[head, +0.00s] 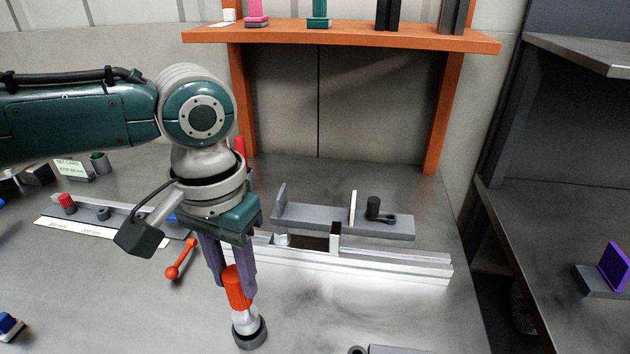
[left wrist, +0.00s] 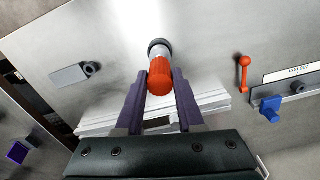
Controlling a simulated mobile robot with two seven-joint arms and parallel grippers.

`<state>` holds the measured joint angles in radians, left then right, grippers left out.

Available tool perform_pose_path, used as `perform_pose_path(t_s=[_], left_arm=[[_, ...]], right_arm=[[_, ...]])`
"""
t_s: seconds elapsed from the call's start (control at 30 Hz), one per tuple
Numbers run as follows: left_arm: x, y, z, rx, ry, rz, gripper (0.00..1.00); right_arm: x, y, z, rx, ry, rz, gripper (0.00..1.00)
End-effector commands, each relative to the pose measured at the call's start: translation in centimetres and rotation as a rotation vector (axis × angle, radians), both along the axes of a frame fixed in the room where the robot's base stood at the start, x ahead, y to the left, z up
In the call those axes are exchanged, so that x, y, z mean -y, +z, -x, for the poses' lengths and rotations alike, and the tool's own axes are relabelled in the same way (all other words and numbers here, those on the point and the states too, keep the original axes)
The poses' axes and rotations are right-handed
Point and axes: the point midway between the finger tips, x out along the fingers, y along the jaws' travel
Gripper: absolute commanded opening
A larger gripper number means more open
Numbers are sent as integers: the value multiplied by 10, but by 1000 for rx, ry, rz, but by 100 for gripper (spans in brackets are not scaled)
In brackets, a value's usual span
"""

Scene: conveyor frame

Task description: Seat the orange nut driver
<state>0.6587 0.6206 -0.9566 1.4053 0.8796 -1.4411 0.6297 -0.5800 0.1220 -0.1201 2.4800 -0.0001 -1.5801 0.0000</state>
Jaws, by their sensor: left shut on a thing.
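The orange nut driver (head: 236,288) stands about upright, its handle between the purple fingers of my left gripper (head: 232,270). My left gripper is shut on the handle from above. The driver's pale lower part (head: 246,320) reaches down to a dark round holder (head: 250,336) on the bench. In the left wrist view the orange handle (left wrist: 161,78) lies between the fingertips, with the dark ring (left wrist: 158,45) beyond it. I cannot tell how deep the driver sits in the holder. My right gripper is not in view.
A light metal rail (head: 360,262) and a grey fixture (head: 330,218) lie behind the gripper. An orange-red crank handle (head: 180,260) is left of it. An orange shelf (head: 350,35) stands at the back. The bench right of the driver is mostly clear.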

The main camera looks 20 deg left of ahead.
Motion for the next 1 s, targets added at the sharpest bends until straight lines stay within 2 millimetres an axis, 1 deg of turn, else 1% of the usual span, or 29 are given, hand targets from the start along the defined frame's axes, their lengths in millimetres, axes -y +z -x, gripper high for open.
perform_pose_path(t_s=[1.0], left_arm=[[0,-29,0,0,1,0,0]], right_arm=[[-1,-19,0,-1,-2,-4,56]])
